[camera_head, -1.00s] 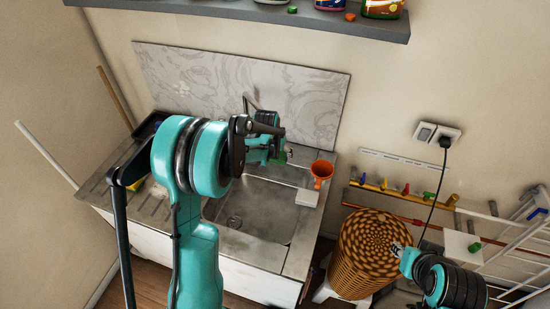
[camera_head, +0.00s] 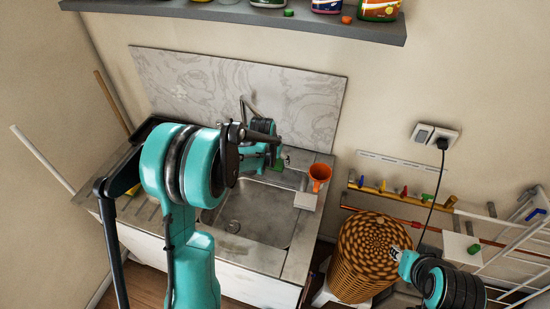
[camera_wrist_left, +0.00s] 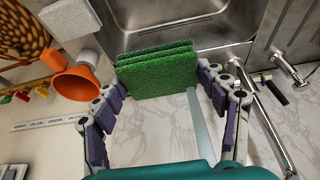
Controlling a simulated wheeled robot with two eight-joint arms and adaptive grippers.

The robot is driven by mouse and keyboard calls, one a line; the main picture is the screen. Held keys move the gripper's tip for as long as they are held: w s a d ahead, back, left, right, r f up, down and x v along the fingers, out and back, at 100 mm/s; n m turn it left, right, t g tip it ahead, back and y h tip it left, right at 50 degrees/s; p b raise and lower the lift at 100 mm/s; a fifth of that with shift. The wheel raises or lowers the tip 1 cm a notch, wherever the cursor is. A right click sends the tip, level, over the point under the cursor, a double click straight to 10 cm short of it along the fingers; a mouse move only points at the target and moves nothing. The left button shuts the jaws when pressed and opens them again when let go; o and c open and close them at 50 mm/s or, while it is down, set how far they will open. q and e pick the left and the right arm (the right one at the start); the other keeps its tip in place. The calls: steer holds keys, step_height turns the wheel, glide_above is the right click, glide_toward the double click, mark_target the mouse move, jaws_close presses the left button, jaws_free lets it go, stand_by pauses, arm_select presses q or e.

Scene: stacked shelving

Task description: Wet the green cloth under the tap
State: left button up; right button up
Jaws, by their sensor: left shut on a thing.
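The green cloth (camera_wrist_left: 158,72), folded into layers, sits between the fingers of my left gripper (camera_wrist_left: 163,88) in the left wrist view. My left gripper is shut on it. In the head view, my left gripper (camera_head: 276,158) is over the back of the sink (camera_head: 255,218), and only a small green edge of the cloth shows beside it. The tap (camera_head: 247,106) rises at the back of the sink, partly hidden by my arm. In the left wrist view, the chrome tap pipe (camera_wrist_left: 270,125) is right of the cloth, apart from it. No water is visible.
An orange funnel-like cup (camera_head: 319,174) and a white block (camera_head: 305,201) stand on the sink's right edge. A marble splashback (camera_head: 300,100) is close behind. A woven basket (camera_head: 365,265) stands to the right. A shelf (camera_head: 230,14) with bottles hangs above.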

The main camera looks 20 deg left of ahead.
arm_select(q)
steer(key=shift+s+d, duration=0.25)
steer(key=shift+s, duration=1.15)
steer(key=shift+s+d, duration=0.2)
steer(key=shift+s, duration=1.2)
steer(key=s+r+p, duration=0.2)
steer(key=s+r, duration=0.2)
steer(key=s, duration=0.1)
steer(key=shift+d, duration=0.45)
